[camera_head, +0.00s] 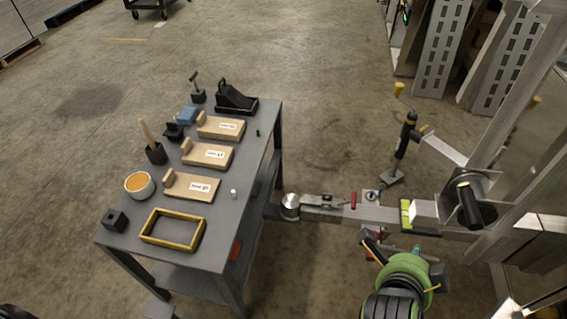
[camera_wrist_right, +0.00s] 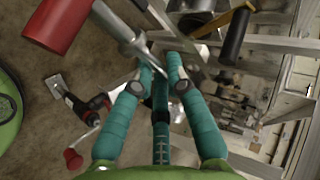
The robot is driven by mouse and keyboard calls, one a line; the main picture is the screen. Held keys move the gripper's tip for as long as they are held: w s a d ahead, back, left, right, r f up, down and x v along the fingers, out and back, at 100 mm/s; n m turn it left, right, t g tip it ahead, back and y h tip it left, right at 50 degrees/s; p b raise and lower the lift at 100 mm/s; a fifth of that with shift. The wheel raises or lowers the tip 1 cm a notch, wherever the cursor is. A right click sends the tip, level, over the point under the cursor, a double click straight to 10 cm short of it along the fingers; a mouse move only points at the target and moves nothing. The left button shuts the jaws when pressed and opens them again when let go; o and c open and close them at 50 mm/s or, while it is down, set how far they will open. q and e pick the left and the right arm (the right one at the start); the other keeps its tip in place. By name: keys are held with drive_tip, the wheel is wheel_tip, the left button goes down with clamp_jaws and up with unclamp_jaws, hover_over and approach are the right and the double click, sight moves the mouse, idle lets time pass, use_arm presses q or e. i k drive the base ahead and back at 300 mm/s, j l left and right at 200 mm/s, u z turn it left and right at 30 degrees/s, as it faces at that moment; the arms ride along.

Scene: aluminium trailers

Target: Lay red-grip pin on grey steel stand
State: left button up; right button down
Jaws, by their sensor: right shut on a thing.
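The red-grip pin shows in the wrist view, with its thick red grip (camera_wrist_right: 62,22) at the upper left and its bare metal shaft (camera_wrist_right: 118,28) running down to my right gripper (camera_wrist_right: 160,78). The teal fingers are shut on the shaft. In the head view my right gripper (camera_head: 416,249) is at the lower right, beside the trailer drawbar and mostly hidden behind my green wrist. The pin is hard to make out there. The grey steel stand (camera_head: 228,185) is a table at the left, well apart from my right gripper. My left gripper is not in view.
Wooden blocks (camera_head: 205,155), a yellow frame (camera_head: 172,229), an orange-filled cup (camera_head: 139,185) and black holders crowd the stand's top. Its right strip is fairly bare. The trailer drawbar (camera_head: 340,210) reaches close to the stand's right side. A jack post (camera_head: 405,140) stands behind it.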

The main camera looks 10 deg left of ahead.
sight(207, 175)
drive_tip(key=k+j+z, duration=0.1)
drive_tip(key=k+j, duration=0.2)
drive_tip(key=j, duration=0.25)
drive_tip(key=k+j+z, duration=0.1)
drive_tip(key=k+j, duration=0.2)
drive_tip(key=j, duration=0.2)
drive_tip(key=k+j, duration=0.35)
drive_tip(key=j, duration=0.15)
drive_tip(key=k+j+z, duration=0.1)
drive_tip(key=j, duration=0.35)
drive_tip(key=j+z, duration=0.1)
drive_tip(key=j, duration=0.35)
drive_tip(key=k+j+z, duration=0.1)
drive_tip(key=j, duration=0.35)
drive_tip(key=k+j+z, duration=0.1)
drive_tip(key=j, duration=0.35)
drive_tip(key=i+j+z, duration=0.1)
drive_tip(key=j+z, duration=0.15)
drive_tip(key=j, duration=0.8)
drive_tip(key=j+z, duration=0.25)
drive_tip(key=j, duration=0.75)
drive_tip(key=i+j+z, duration=0.3)
drive_tip(key=i+j, duration=1.05)
drive_tip(key=i, duration=0.05)
